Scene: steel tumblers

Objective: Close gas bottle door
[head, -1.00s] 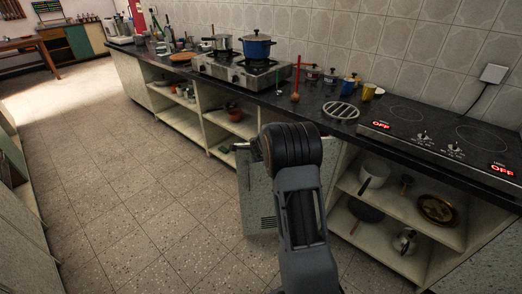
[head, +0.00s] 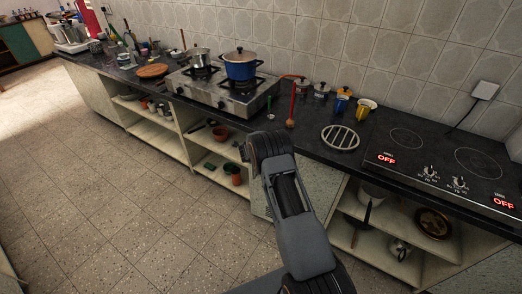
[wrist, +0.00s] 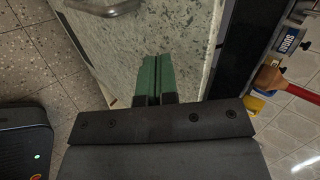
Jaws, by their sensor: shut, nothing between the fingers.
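The gas bottle door is a pale speckled panel (head: 318,188) below the dark counter, partly hidden behind my arm in the head view. It looks nearly in line with the cabinet fronts, but I cannot tell whether it is fully closed. In the wrist view the speckled panel (wrist: 190,28) fills the upper middle, with a curved metal handle (wrist: 108,7) at the top left. My gripper (wrist: 157,62) has its green fingers shut and empty, pointing at the panel. I cannot tell whether the fingertips touch it. In the head view the fingers are hidden by my arm.
The dark counter (head: 296,141) runs above the door, with a red-handled utensil (head: 292,102), jars and a round metal trivet (head: 340,137) near its edge. Open shelves with pots (head: 400,248) lie right of the door, more shelves left. The tiled floor (head: 120,210) is clear.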

